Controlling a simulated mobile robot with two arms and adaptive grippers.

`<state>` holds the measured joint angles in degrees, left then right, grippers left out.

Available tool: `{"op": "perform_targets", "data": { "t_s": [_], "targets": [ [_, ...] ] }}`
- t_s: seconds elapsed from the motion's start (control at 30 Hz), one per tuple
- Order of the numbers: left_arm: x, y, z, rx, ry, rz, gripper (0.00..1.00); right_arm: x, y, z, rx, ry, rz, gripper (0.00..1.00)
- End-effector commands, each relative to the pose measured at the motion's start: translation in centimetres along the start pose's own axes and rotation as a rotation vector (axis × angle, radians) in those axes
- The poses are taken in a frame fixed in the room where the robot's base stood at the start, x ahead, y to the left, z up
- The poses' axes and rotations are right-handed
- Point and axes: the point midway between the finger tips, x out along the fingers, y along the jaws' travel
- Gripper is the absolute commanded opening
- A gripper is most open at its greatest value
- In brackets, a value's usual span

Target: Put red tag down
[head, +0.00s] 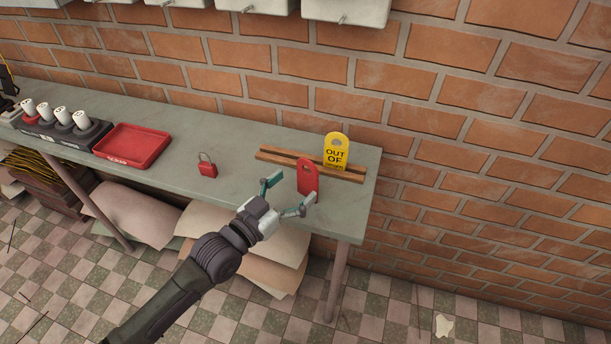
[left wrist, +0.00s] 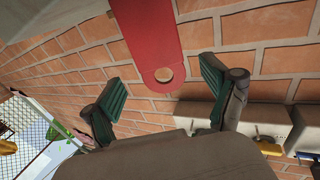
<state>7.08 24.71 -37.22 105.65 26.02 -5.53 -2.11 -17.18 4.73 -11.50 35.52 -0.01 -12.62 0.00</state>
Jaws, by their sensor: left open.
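The red tag (head: 308,177) is upright at the right part of the grey bench, just in front of the wooden strip. Whether its lower end touches the bench or strip is hard to tell. My left gripper (head: 289,192) is open at the tag's near side. In the left wrist view the red tag (left wrist: 150,38), with its round hole, shows between the spread green finger pads (left wrist: 163,88), with gaps at both sides. My right gripper is not in view.
A yellow "OUT OF" tag (head: 336,150) stands in the wooden strip (head: 278,155). A red padlock (head: 207,168) and a red tray (head: 132,146) are to the left, then a dark holder (head: 60,135) with white cylinders. The brick wall (head: 450,150) is close behind.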

Motion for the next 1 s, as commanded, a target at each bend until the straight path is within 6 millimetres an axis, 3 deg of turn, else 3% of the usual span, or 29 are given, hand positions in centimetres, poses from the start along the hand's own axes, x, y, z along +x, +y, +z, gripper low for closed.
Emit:
{"op": "perform_targets", "data": {
  "t_s": [0.2,0.4,1.0],
  "targets": [
    [-4.7,0.1,0.1,0.000,-0.003,0.002,0.85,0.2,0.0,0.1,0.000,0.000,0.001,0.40],
    [-6.8,0.1,0.0,0.000,0.000,0.001,0.85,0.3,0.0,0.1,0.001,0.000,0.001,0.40],
    [-7.2,0.1,0.0,-0.001,0.000,0.001,0.85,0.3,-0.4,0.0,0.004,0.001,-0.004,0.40]
  ]
}}
